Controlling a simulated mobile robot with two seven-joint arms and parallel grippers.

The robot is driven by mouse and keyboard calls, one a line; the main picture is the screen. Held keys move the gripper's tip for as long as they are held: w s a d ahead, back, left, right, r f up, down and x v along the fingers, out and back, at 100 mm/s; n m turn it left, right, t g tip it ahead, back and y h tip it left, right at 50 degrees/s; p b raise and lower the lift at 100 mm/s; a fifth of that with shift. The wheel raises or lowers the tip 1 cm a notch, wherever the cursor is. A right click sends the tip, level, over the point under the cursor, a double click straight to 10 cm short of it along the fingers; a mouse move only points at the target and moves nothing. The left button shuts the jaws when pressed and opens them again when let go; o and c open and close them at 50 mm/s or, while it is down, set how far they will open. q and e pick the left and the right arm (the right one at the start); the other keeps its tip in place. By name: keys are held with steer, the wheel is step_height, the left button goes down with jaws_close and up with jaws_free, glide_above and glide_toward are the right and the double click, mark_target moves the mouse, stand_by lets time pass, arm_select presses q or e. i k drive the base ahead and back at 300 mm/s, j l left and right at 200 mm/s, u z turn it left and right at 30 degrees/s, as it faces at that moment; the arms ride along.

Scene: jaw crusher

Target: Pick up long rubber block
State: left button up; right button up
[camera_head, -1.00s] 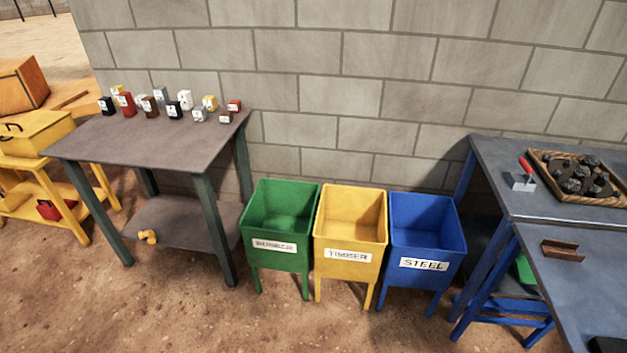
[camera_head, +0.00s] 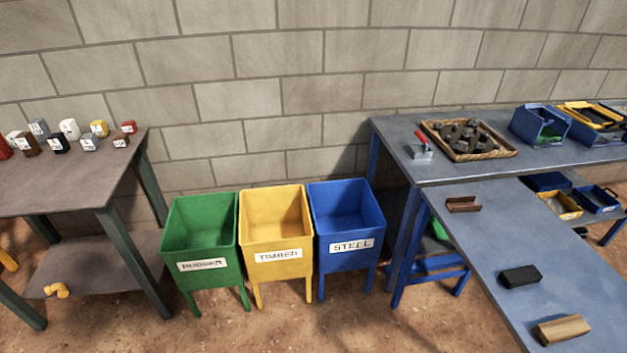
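A black block (camera_head: 520,276), which looks like the rubber block, lies on the near blue table (camera_head: 500,238) at the right. A brown channel-shaped piece (camera_head: 463,204) lies farther back on the same table, and a wooden block (camera_head: 562,329) lies nearer to me. A green bin (camera_head: 203,241) bears a label that seems to read RUBBER. Neither of my grippers shows in the head view.
A yellow TIMBER bin (camera_head: 276,233) and a blue STEEL bin (camera_head: 346,222) stand beside the green one. A basket of dark lumps (camera_head: 490,153) sits on the back blue table (camera_head: 398,134). A brown table (camera_head: 75,190) with small labelled blocks stands left. Dirt floor lies clear in front.

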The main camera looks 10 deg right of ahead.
mark_target(519, 276)
steer(key=j+z, duration=0.5)
steer(key=j, duration=0.75)
steer(key=k+l+u, duration=0.25)
steer(key=k+l, duration=0.25)
steer(key=l, duration=0.2)
steer(key=k+l+u, duration=0.2)
steer(key=k+l, duration=0.35)
steer(key=l+z, duration=0.15)
steer(key=z, duration=1.05)
